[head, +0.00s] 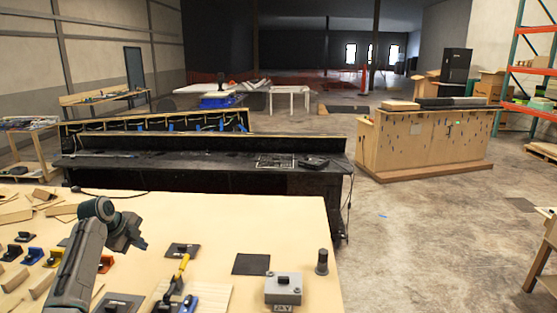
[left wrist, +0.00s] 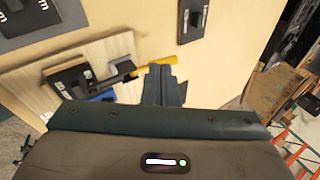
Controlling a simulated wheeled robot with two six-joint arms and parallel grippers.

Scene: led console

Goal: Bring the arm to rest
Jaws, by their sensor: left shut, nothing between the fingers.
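My left arm comes in from the lower left in the head view and reaches over the light wooden table (head: 225,220). Its left gripper (head: 135,241) is above the table, clear of the items on it. In the left wrist view the left gripper (left wrist: 163,80) shows its fingers together, with nothing between them. Beyond the fingers are a yellow-handled part (left wrist: 152,69) and a wooden board (left wrist: 105,52). My right gripper is not in view.
A grey box with a black knob (head: 283,290), a black cylinder (head: 322,262) and a dark square plate (head: 251,264) are on the table. A yellow-handled switch (head: 180,272) stands near the arm. Several coloured parts lie at the left. The table's back middle is mostly clear.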

